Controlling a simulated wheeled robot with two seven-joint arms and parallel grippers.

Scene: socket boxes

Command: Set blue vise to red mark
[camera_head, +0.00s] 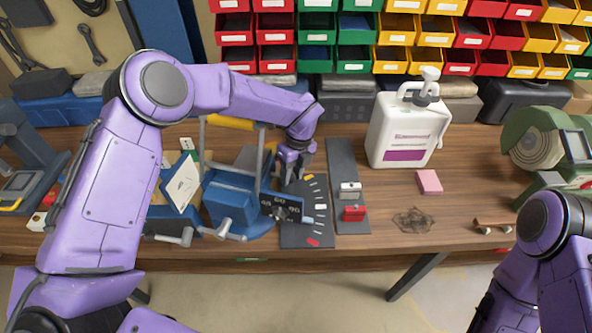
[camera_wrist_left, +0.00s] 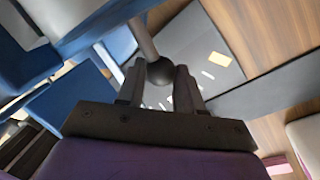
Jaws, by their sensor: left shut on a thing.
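The blue vise (camera_head: 232,195) stands on the workbench, left of a dark grey plate (camera_head: 295,236) with an arc of marks. Most marks are white, one is yellow, and the red mark (camera_head: 313,242) is at the near end. A black numbered piece (camera_head: 282,208) sits at the vise's right side. My left gripper (camera_head: 292,168) is over the plate's far part. In the left wrist view its fingers are shut around a dark ball knob (camera_wrist_left: 160,71) on a grey rod, the vise's lever. My right arm shows at the lower right; its gripper is out of view.
A grey strip (camera_head: 342,158) with a white block (camera_head: 350,189) and a red block (camera_head: 354,213) lies right of the plate. A white jug (camera_head: 405,130) and pink block (camera_head: 428,182) stand farther right. A white clipboard-like panel (camera_head: 183,183) is left of the vise.

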